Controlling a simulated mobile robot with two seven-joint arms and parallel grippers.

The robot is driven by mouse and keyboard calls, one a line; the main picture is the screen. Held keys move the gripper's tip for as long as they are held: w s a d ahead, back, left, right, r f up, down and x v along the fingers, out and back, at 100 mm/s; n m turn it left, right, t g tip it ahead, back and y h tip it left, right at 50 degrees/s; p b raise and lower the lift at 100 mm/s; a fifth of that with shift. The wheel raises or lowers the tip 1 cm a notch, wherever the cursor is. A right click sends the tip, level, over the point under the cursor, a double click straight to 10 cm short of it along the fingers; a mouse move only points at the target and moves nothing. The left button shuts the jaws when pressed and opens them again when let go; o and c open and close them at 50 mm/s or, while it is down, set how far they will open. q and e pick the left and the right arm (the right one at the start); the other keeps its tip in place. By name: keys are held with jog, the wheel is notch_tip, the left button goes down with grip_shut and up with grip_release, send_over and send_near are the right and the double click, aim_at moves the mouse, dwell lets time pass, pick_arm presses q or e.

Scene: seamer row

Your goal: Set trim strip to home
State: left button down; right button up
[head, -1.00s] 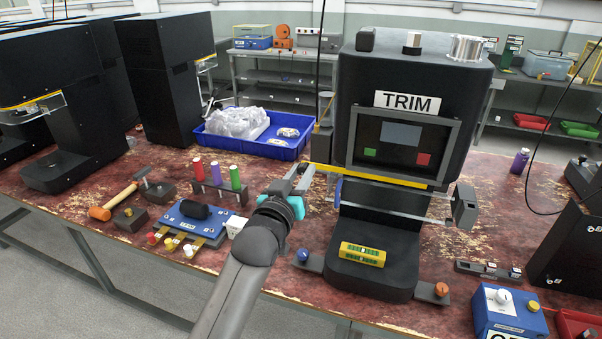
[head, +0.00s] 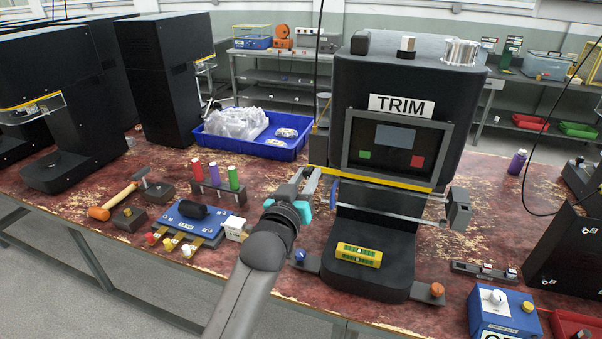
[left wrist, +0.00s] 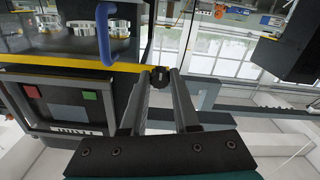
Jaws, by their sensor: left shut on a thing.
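The black machine labelled TRIM (head: 401,105) stands at the middle right of the bench. A yellow strip (head: 385,182) runs across its front below the screen; it also shows in the left wrist view (left wrist: 100,67). My left gripper (head: 313,174) is at the strip's left end, left of the machine. In the left wrist view its fingertips (left wrist: 160,78) close around a small dark round piece at the end of the strip. How this piece joins the strip is hard to tell. My right gripper is not in view.
A clear guard with a blue handle (head: 335,191) sits under the strip. A yellow level (head: 358,255) lies on the machine's base. A blue tray (head: 250,148) stands behind my left gripper. A blue fixture (head: 197,222) and a hammer (head: 113,201) lie to the left.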

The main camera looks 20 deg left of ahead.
pick_arm(q)
jog(key=shift+d, duration=0.65)
jog(key=c, duration=0.7)
grip_release()
jog(key=shift+a, duration=0.1)
jog(key=shift+o, duration=0.2)
jog(key=s, duration=1.5)
jog(key=shift+s+a, duration=0.15)
jog(key=shift+a, duration=0.15)
